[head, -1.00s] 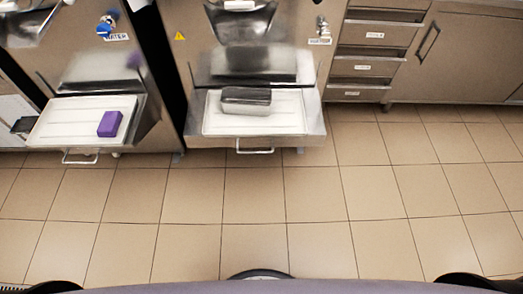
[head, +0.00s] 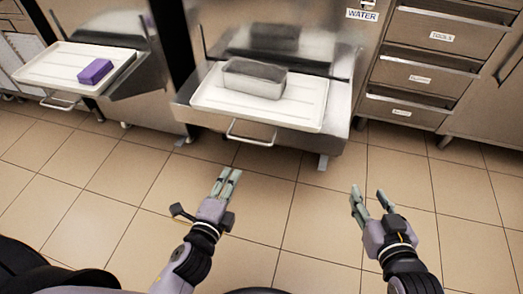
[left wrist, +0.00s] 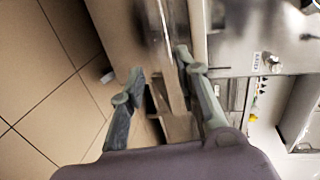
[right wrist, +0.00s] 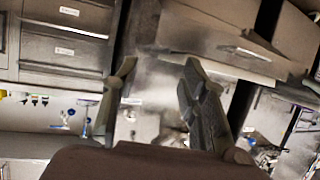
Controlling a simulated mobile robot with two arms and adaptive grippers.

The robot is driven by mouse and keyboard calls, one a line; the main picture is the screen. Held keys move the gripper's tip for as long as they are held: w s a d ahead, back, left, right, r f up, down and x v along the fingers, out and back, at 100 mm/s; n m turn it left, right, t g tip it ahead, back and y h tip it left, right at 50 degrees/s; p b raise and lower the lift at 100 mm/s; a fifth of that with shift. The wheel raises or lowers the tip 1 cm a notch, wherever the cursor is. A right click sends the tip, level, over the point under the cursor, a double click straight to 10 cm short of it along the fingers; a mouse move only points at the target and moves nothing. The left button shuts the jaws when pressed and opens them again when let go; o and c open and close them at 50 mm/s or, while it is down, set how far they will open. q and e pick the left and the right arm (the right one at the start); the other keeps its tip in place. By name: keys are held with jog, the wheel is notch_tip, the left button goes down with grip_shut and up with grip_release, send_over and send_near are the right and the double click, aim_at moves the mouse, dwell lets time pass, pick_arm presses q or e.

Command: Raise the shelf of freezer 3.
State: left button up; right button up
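A steel freezer shelf (head: 335,140) sticks out in the middle of the head view, with a front handle (head: 250,137). A white tray (head: 310,113) lies on it and bears a metal pan (head: 254,78). No freezer number is readable, so I cannot tell which is freezer 3. My left gripper (head: 229,174) is in front of the shelf, apart from it; the left wrist view shows its fingers spread and empty (left wrist: 160,65). My right gripper (head: 367,190) is to the right, in front of the shelf's right side, its fingers spread and empty (right wrist: 160,65).
Another freezer at the left has a white tray (head: 55,60) with a purple block (head: 95,71) on it. Drawers (head: 425,75) with labels stand to the right. A "WATER" label (head: 362,15) is on the middle freezer. The tiled floor (head: 290,215) in front is clear.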

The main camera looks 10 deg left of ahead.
pick_arm(q)
jog(key=b, duration=0.1)
send_near(250, 142)
jog(key=x, duration=0.2)
jog(key=shift+b+x, duration=0.95)
jog(key=shift+x, duration=3.35)
pick_arm(e)
notch_tip(250, 142, up, 14)
jog(key=w+a+t+y, duration=0.1)
jog(key=a+t+y, duration=0.1)
jog(key=t, duration=0.6)
jog(key=shift+y, duration=0.5)
pick_arm(q)
jog(key=shift+f, duration=0.1)
pick_arm(e)
jog(key=shift+a, duration=0.1)
pick_arm(q)
grip_shut()
